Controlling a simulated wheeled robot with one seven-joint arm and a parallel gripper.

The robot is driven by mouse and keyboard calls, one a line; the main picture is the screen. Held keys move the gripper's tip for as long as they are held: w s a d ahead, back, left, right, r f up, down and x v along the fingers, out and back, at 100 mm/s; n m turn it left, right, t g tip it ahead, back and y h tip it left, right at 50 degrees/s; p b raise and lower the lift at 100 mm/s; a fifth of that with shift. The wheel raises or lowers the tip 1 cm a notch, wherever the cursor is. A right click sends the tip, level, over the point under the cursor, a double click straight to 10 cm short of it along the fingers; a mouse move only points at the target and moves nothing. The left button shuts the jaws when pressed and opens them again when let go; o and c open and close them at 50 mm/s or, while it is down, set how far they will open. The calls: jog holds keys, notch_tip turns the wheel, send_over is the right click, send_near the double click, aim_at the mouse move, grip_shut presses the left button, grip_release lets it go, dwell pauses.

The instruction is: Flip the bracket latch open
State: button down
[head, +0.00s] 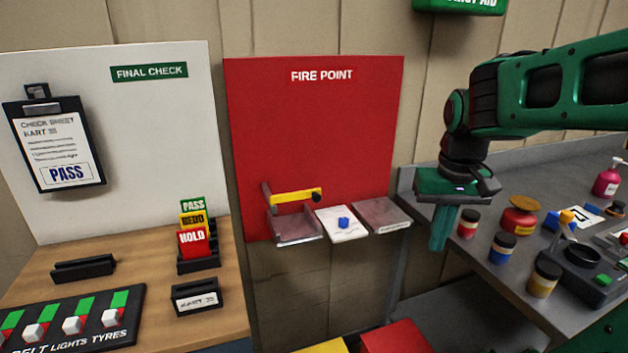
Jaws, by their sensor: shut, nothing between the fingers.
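The bracket latch (296,196) is a yellow bar that lies nearly level across the front of a grey bracket on the red FIRE POINT board (312,120). The bracket's shallow tray (293,228) sits just below the bar, and no object shows in it. My gripper (439,240) hangs pointing down to the right of the board, over the edge of the grey bench. Its fingers are together and empty. It is well apart from the latch.
A white ledge (343,224) with a blue piece and a grey ledge (381,214) stand between latch and gripper. Jars (502,247) crowd the grey bench (568,180) at right. A wooden table (130,290) with cards and switches is at left. Red and yellow boxes (395,338) lie below.

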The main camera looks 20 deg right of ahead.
jog(key=w+a+r+n+t, duration=0.1)
jog(key=w+a+r, duration=0.25)
jog(key=w, duration=0.55)
jog(key=w+a+r+n+t, duration=0.1)
jog(key=w+a+r+n, duration=0.2)
jog(key=w, duration=0.7)
notch_tip(320, 180, up, 5)
jog(key=t, duration=0.1)
send_over(298, 199)
jog(key=w+d, duration=0.2)
jog(key=d, duration=0.3)
jog(key=shift+w+d+r+n+y, duration=0.1)
jog(key=shift+d+n+y, duration=0.05)
jog(key=shift+n+y, duration=0.2)
notch_tip(298, 199, down, 10)
jog(key=shift+s+r, duration=0.25)
jog(key=shift+s, duration=0.1)
jog(key=shift+s+d, duration=0.15)
jog(key=shift+d, duration=0.1)
